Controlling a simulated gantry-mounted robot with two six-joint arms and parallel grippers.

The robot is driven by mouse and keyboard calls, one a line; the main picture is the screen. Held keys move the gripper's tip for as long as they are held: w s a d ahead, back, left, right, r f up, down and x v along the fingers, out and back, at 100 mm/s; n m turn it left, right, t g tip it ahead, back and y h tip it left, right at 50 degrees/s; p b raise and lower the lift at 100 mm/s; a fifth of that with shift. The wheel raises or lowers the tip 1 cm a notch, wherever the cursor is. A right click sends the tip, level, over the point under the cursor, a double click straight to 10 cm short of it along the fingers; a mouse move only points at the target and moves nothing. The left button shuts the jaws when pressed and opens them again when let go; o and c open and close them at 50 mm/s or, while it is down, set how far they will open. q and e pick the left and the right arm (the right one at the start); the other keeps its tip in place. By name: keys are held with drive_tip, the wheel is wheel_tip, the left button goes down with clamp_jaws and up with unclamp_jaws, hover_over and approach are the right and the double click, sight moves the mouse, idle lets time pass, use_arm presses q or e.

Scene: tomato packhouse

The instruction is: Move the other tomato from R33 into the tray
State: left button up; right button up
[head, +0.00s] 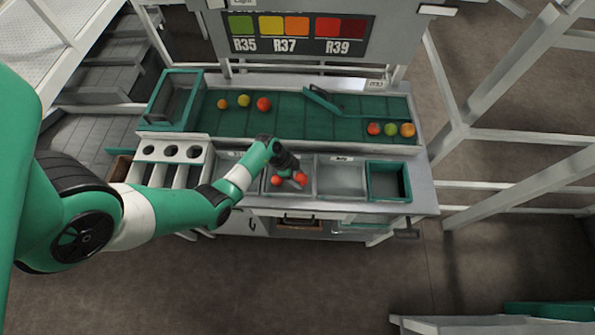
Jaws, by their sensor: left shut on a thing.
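My left gripper (293,172) reaches down over a grey compartment of the bench, the middle tray (270,189). It is shut on a red tomato (300,178) at its tip. Another red tomato (277,180) is just left of the fingers, low in the same compartment. Whether the held tomato touches the tray floor is too small to tell. My right gripper is not in view. No R33 label is readable; the sign (298,32) shows R35, R37 and R39.
The green belt (285,128) behind carries several tomatoes, including a red one (263,104) on the left and another red one (374,128) on the right. An empty grey compartment (341,181) and a green crate (388,165) lie right of my gripper. A holed rack (172,150) stands left.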

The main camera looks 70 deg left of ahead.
use_arm(q)
drive_tip(key=shift+f, duration=0.6)
idle(0.7)
drive_tip(key=o, duration=1)
drive_tip(key=c, duration=0.3)
drive_tip(key=shift+c, duration=0.2)
wheel_tip(320, 180, up, 7)
drive_tip(key=p, duration=0.8)
drive_tip(key=shift+r, duration=0.1)
